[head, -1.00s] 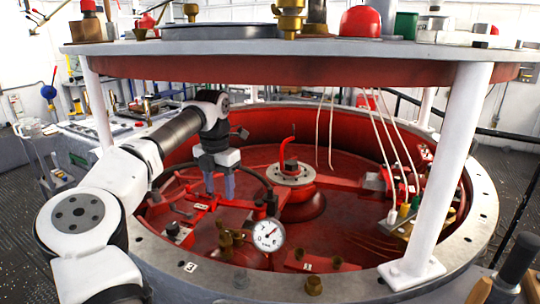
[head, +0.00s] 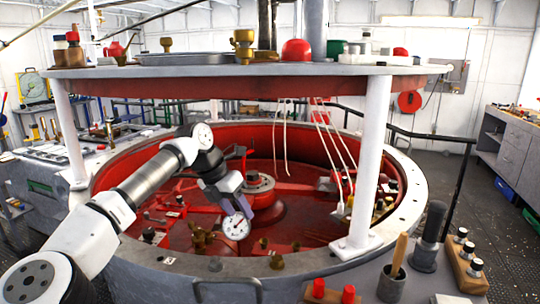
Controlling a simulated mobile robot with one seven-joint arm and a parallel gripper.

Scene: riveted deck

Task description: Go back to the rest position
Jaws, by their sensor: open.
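My gripper (head: 238,208) hangs inside the round red basin (head: 300,135), below the raised grey disc (head: 230,72). Its jaws point down and are open. I see nothing held between them. A white dial gauge (head: 236,227) lies just below the fingers in the picture; I cannot tell whether they touch it. My arm reaches in from the lower left, over the basin's grey rim, and passes under the raised disc.
White posts (head: 372,160) carry the disc around the basin. Pale cables (head: 330,150) hang at the right. A wooden-handled tool (head: 397,258) and capped blocks (head: 463,262) stand at the front right. A black railing (head: 440,140) and open floor lie beyond, at the right.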

